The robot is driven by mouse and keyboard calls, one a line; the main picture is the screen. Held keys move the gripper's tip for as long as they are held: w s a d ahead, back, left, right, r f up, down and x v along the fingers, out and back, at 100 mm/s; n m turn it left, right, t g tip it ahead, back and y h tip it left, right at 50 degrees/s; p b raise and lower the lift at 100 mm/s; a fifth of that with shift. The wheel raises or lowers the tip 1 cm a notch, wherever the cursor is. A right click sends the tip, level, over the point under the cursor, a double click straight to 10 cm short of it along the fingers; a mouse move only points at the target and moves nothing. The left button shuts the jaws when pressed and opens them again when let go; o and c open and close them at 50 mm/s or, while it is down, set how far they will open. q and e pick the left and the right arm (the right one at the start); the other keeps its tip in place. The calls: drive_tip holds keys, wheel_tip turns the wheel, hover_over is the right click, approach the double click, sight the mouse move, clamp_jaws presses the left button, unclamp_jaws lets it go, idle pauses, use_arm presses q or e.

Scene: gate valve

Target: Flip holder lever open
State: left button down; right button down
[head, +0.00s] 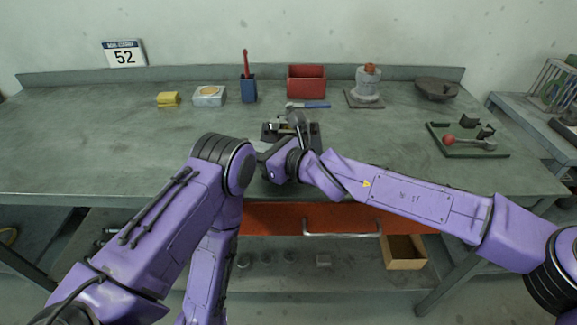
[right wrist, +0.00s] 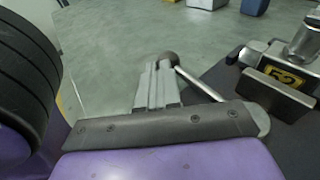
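The holder (right wrist: 275,88), with a yellow 52 label, stands on a dark base plate at the right of the right wrist view. In the head view the base (head: 314,130) is partly behind my right arm. A thin metal lever (right wrist: 200,86) with a dark round knob (right wrist: 168,59) slants up left from behind my gripper's palm. My right gripper (right wrist: 158,66) has its grey fingers close together, tips right beside the knob; contact is unclear. It is mostly hidden in the head view. My left arm is folded back, and its gripper is out of view.
A green board (head: 468,150) with a red-knobbed handle lies at the right. A blue-handled hammer (head: 308,105), red bin (head: 306,82), blue cup (head: 248,90), yellow sponges (head: 168,99) and a grey pedestal (head: 367,88) stand behind. My left elbow is close beside the right gripper.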

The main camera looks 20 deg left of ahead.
drive_tip(key=shift+s, duration=0.15)
drive_tip(key=v, duration=1)
drive_tip(key=shift+d+b, duration=0.3)
drive_tip(key=shift+b, duration=0.05)
drive_tip(key=shift+a, duration=0.1)
